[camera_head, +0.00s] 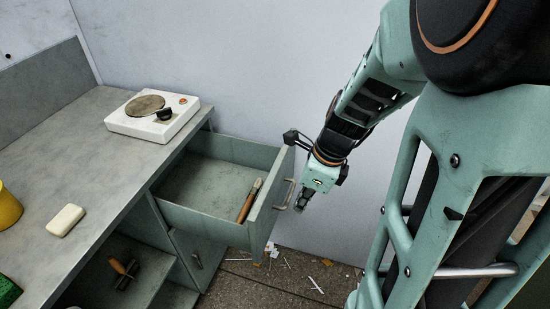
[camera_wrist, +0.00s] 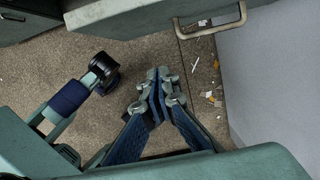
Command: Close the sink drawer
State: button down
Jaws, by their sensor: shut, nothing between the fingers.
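The sink drawer (camera_head: 205,221) is pulled out from under the grey counter in the head view. A brush with a wooden handle (camera_head: 249,201) lies inside it. The drawer's front panel (camera_head: 270,203) faces right and carries a metal handle (camera_head: 286,194). In the wrist view the drawer front (camera_wrist: 140,18) is at the top, with its handle (camera_wrist: 212,27) at the upper right. My gripper (camera_head: 302,205) is just right of the handle, pointing down, with a small apparent gap. In the wrist view my gripper (camera_wrist: 155,82) has its fingers together and empty.
On the counter (camera_head: 100,165) are a white hot plate (camera_head: 135,123), a white soap-like block (camera_head: 66,220), a yellow cup (camera_head: 6,208) and a green item at the edge. A shelf below holds a brush (camera_head: 123,268). Litter (camera_head: 316,285) lies on the floor. A wall stands behind.

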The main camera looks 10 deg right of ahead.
jog(key=w+a+f+b, duration=0.3)
jog(key=a+f, duration=0.2)
jog(key=f, duration=0.4)
jog(key=shift+a+b, duration=0.2)
jog(key=shift+b, duration=0.15)
jog(key=shift+w, duration=0.1)
